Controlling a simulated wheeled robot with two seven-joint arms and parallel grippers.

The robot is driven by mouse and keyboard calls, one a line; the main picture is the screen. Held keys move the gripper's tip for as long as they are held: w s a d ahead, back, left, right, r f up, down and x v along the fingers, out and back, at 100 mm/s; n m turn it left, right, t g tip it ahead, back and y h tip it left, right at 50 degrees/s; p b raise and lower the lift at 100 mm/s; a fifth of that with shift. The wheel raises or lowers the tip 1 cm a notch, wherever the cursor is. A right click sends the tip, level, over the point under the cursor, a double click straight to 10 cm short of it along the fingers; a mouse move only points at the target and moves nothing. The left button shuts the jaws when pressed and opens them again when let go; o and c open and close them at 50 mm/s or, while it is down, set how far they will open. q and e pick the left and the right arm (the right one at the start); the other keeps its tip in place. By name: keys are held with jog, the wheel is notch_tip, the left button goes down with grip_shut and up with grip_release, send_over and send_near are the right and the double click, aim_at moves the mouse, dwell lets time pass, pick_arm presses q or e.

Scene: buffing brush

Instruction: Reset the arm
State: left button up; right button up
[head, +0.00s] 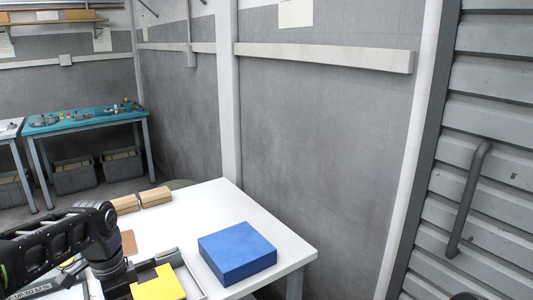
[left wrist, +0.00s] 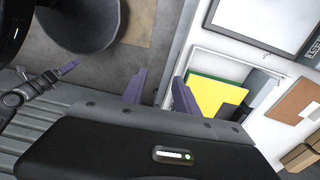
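My left arm comes in from the left in the head view, its black wrist at the table's front left; its fingertips are not clear there. In the left wrist view my left gripper (left wrist: 160,92) shows two purple fingers set apart, with nothing seen between them. The fingers are near the white table's edge, beside a tray (left wrist: 258,100) with a yellow piece (left wrist: 213,95) in it. A grey arm part with a small purple tip, seemingly my right gripper (left wrist: 68,67), shows at the left of that view; its opening is unclear. No brush can be made out.
A blue box (head: 237,252) sits on the white table (head: 215,205). The yellow piece (head: 158,285) lies at the front edge of view. Wooden blocks (head: 155,197) lie at the back left. A teal bench (head: 85,122) stands far left. A grey wall borders the right.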

pick_arm(q)
jog(key=s+d+f+n+h, duration=0.1)
jog(key=d+f+n, duration=0.1)
jog(key=d+f, duration=0.7)
jog(key=d+f+n+h, duration=0.15)
jog(key=d+f, duration=0.35)
jog(key=f, duration=0.7)
jog(key=s+d+f+n, duration=0.4)
jog(key=s+d+f, duration=0.1)
jog(key=s+f, duration=0.3)
jog(key=s+d+f+n+h, duration=0.1)
jog(key=s+d+f+n, duration=0.3)
jog(key=s+d+f, duration=0.2)
jog(key=s+f, duration=0.2)
jog(key=s, duration=0.2)
jog(key=shift+d+t, duration=0.15)
jog(key=shift+t, duration=0.25)
jog(key=shift+n, duration=0.25)
